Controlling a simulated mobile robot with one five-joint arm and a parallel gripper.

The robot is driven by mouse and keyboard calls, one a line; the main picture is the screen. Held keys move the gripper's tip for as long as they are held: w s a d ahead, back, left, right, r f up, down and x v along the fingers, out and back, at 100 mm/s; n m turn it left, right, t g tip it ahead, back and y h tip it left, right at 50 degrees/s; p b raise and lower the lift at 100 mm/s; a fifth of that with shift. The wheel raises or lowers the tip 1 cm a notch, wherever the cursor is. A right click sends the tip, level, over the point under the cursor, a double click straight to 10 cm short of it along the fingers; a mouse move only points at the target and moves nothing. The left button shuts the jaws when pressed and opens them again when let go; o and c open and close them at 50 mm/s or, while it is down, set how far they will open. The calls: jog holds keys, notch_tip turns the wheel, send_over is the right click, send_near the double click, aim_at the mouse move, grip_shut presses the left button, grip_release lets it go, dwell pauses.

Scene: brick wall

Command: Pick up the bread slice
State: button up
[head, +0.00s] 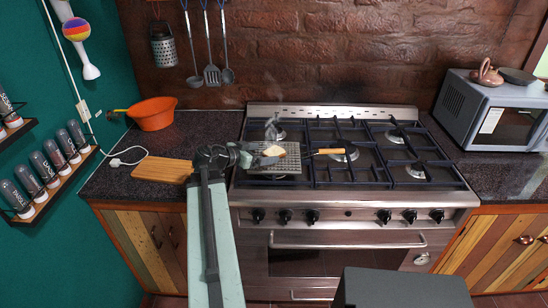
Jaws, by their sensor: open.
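The bread slice (275,151) is small and pale tan in the head view. It lies on a square metal grid (289,166) over the left burners of the stove. The grid appears to have a wooden handle (325,151) pointing right. My gripper (268,155) reaches in from the left and is open at the bread's left side. One finger seems to be behind the slice and one in front. I cannot tell whether either touches it. Faint steam or smoke rises near the bread.
The stove (350,205) has several black grates. A wooden board (162,171) and orange colander (153,114) are on the left counter. A microwave (490,110) stands right. Utensils (212,75) hang on the brick wall behind. A dark block (400,288) is at the bottom.

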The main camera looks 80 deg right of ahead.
aim_at(274, 152)
jog(key=b+x, duration=0.2)
jog(key=x, duration=0.3)
jog(key=shift+w+f, duration=0.1)
jog(key=shift+f, duration=0.05)
jog(key=shift+d, duration=0.1)
jog(key=c, duration=1.6)
jog(key=shift+o, duration=0.2)
notch_tip(274, 152, up, 10)
jog(key=p, duration=1)
